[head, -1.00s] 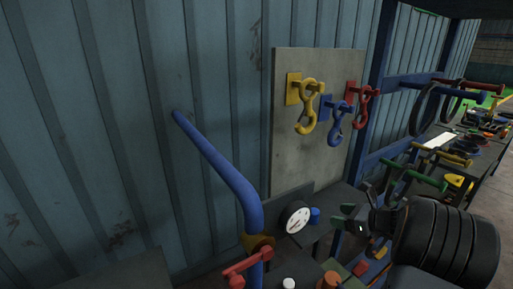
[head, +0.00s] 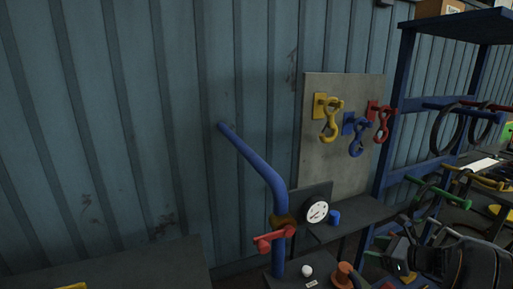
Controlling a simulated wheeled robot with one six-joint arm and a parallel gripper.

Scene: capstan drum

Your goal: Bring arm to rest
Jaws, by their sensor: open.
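My gripper (head: 388,241) is at the lower right of the head view, at the end of my dark arm, which runs off the right edge. Its dark jaws point left and are open, with nothing seen between them. It shows in front of the bench area, to the right of the white dial gauge (head: 317,211). I cannot tell how far it is from the things behind it. Much of my arm is outside the picture.
A blue bent post (head: 257,165) with a red handle (head: 274,239) stands left of the gauge. Yellow (head: 330,120), blue (head: 355,135) and red (head: 381,122) hooks hang on a grey board (head: 313,150). A blue rack (head: 398,110) stands at right. Corrugated wall fills the left.

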